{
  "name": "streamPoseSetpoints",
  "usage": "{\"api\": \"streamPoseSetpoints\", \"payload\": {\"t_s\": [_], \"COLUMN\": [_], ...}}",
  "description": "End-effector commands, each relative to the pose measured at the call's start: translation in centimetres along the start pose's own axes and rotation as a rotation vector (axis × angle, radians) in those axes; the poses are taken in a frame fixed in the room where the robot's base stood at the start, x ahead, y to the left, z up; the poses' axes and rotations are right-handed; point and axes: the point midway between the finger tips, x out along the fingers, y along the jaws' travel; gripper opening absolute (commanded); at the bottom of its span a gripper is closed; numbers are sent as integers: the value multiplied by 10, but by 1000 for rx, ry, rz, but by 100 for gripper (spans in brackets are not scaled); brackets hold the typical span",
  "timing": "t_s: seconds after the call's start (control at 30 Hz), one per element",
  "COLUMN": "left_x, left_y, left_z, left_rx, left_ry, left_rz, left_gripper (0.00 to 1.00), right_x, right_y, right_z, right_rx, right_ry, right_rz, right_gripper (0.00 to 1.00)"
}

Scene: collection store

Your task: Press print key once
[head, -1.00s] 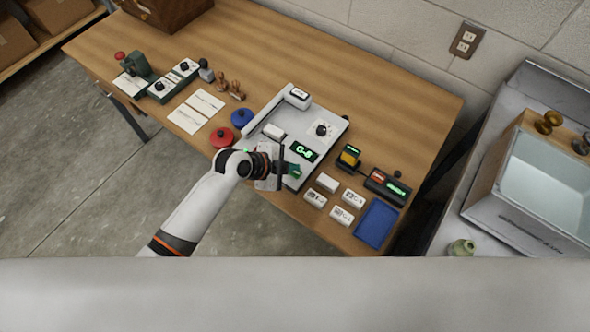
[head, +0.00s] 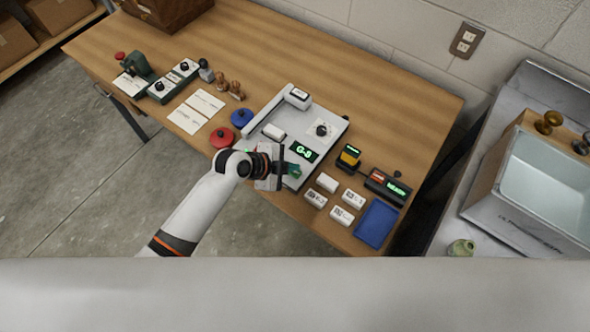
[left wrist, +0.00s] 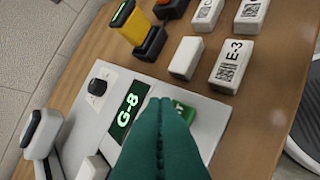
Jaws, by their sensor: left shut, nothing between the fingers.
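The light grey label machine (head: 287,121) sits on the wooden table, with a dark dial (head: 322,130) and a lit green display (head: 303,151) reading G-8. In the left wrist view its display (left wrist: 126,110) also reads G-8. A green key (left wrist: 184,111) lies beside the display at the machine's near edge, partly hidden behind my fingers. My left gripper (head: 293,170) is shut and empty, its green fingertips over this key. In the left wrist view the shut fingers (left wrist: 160,105) overlap the key's edge; I cannot tell whether they touch it. My right gripper is not in view.
Several white label blocks (head: 341,215), a blue tray (head: 377,223), a yellow-and-black device (head: 348,158) and a dark device with a green display (head: 387,187) stand right of the machine. Red (head: 221,138) and blue (head: 241,117) round pads lie left.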

Motion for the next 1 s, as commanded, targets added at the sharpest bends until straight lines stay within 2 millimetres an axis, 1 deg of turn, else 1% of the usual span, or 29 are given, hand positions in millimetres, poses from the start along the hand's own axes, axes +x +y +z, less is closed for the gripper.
{"api": "streamPoseSetpoints", "payload": {"t_s": [0.33, 0.6, 1.0], "left_x": [0, 6, 6], "left_y": [0, -5, -4], "left_z": [0, -5, -4], "left_rx": [0, 2, 0], "left_ry": [0, 1, 0], "left_rz": [0, 0, 0], "left_gripper": [0, 0, 0], "right_x": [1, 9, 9], "right_y": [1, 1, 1], "right_z": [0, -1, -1], "right_rx": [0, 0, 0], "right_ry": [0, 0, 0], "right_rz": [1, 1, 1], "right_gripper": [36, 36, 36]}}
